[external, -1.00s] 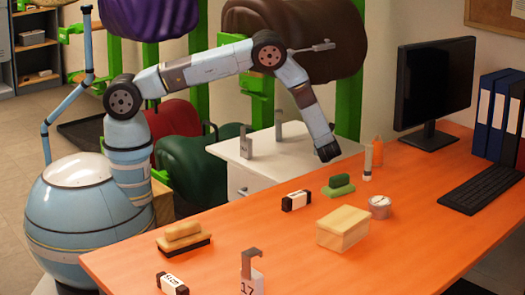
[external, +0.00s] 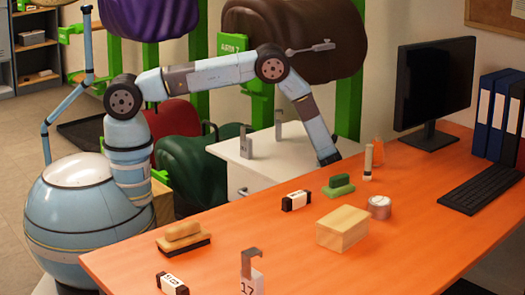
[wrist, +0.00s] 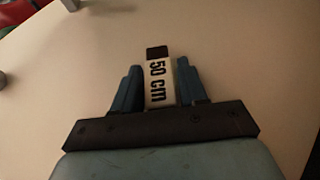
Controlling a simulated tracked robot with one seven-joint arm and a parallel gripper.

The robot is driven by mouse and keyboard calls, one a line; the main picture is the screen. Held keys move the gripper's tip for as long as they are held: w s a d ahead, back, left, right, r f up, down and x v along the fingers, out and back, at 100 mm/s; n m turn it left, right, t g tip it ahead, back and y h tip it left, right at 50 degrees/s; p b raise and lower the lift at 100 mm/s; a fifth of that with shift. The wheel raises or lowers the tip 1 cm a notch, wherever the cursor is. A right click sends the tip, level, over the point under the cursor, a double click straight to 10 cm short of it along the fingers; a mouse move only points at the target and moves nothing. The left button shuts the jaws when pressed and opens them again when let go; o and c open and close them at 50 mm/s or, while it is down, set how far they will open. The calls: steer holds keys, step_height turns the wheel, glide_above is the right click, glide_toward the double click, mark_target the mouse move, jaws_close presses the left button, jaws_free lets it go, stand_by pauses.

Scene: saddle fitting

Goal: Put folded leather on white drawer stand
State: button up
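The folded leather (wrist: 160,82), a dark piece with a white band reading "50 cm", is between the fingers of my gripper (wrist: 158,72) in the wrist view. The fingers appear closed on its two sides. The pale top of the white drawer stand (wrist: 235,60) fills the view behind it; whether the leather touches it is unclear. In the external view the white drawer stand (external: 270,148) is behind the orange desk. My gripper (external: 329,161) is low at its right part, and its fingertips and the leather cannot be made out there.
Two grey metal pieces (external: 246,142) stand on the stand's top. The orange desk (external: 230,260) holds a wooden box (external: 342,228), a brush (external: 183,236), a green block (external: 340,186), a tin (external: 379,207) and banded dark pieces (external: 296,201). A large brown saddle form (external: 300,35) hangs behind.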

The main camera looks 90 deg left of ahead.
steer(key=o, duration=0.3)
steer(key=d+r, duration=0.2)
steer(key=d, duration=0.1)
steer(key=shift+r, duration=0.15)
step_height(320, 180, up, 6)
steer(key=shift+a, duration=0.1)
steer(key=shift+o, duration=0.5)
